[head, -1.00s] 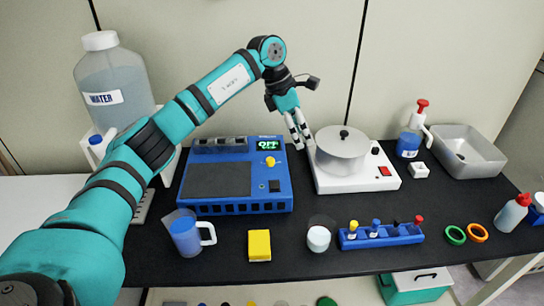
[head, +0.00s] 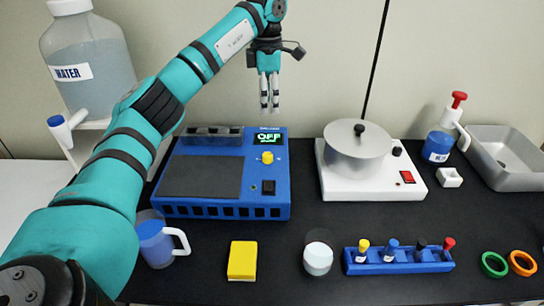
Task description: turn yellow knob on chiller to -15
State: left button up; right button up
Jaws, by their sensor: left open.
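The blue chiller (head: 225,205) stands on the black bench, left of centre, with a dark flat top panel. Its yellow knob (head: 267,157) sits at the right of its top, just below a small green-lit display (head: 267,139) that appears to read OFF. A black switch is below the knob. My left gripper (head: 269,108) hangs above and behind the display, fingers pointing down, a narrow gap between them, empty. It is apart from the knob. My right gripper is not in view.
A white hot plate (head: 335,188) with a silver pot stands right of the chiller. A large water bottle (head: 88,60) is at the back left. A blue mug (head: 155,245), yellow block (head: 242,261), white-filled jar (head: 318,260) and blue vial rack (head: 400,268) line the front.

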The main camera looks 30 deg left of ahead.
aim_at(268, 154)
pick_arm(q)
jog(key=f+p, duration=0.1)
jog(key=f, duration=1.6)
jog(key=shift+s, duration=0.2)
grip_shut()
